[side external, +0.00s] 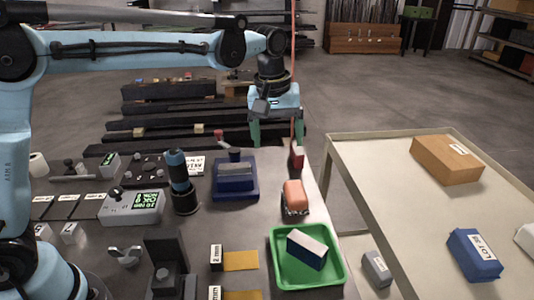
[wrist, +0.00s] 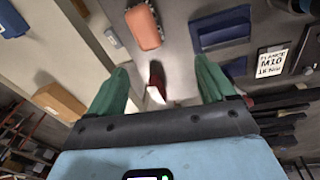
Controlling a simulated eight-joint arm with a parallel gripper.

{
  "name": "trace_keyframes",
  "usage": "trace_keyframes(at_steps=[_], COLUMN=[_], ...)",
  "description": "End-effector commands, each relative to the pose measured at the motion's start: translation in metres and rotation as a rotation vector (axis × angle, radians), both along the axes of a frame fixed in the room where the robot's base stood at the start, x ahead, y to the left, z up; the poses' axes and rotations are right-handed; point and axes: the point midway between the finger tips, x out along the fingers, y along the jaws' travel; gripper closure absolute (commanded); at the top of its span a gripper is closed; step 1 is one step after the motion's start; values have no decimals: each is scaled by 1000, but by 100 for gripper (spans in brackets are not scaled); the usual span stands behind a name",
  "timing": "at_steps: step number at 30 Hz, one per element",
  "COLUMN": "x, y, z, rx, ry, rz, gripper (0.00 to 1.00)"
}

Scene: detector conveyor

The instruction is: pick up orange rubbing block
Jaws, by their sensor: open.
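The orange rubbing block (side external: 294,196) lies near the right edge of the workbench, with a dark, rough strip along its lower side. In the wrist view the orange rubbing block (wrist: 145,27) shows at the top, beyond the fingertips. My gripper (side external: 277,138) is open and empty, with its green fingers pointing down. It is above and behind the block in the side view, apart from it. In the wrist view my gripper (wrist: 160,66) has its two fingers spread wide, with nothing held between them.
A red and white item (side external: 297,156) stands at the bench edge behind the block. A green tray (side external: 280,277) holding a dark blue and white block is in front of it. A blue fixture (side external: 235,178) stands left. A cart (side external: 400,190) with boxes is right, across a gap.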

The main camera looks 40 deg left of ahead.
Motion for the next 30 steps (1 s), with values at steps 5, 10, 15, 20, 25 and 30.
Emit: trace_keyframes(at_steps=[5, 10, 15, 20, 25, 30], x=[24, 33, 34, 34, 34, 34], y=[-22, -32, -35, -35, -34, -34], z=[-23, -37, -49, -76, -100, -111], rx=[5, 12, 15, 14, 14, 15], ry=[81, 123, 134, 133, 133, 132], rz=[98, 156, 171, 170, 169, 169], gripper=[17, 17, 17, 17, 17, 17])
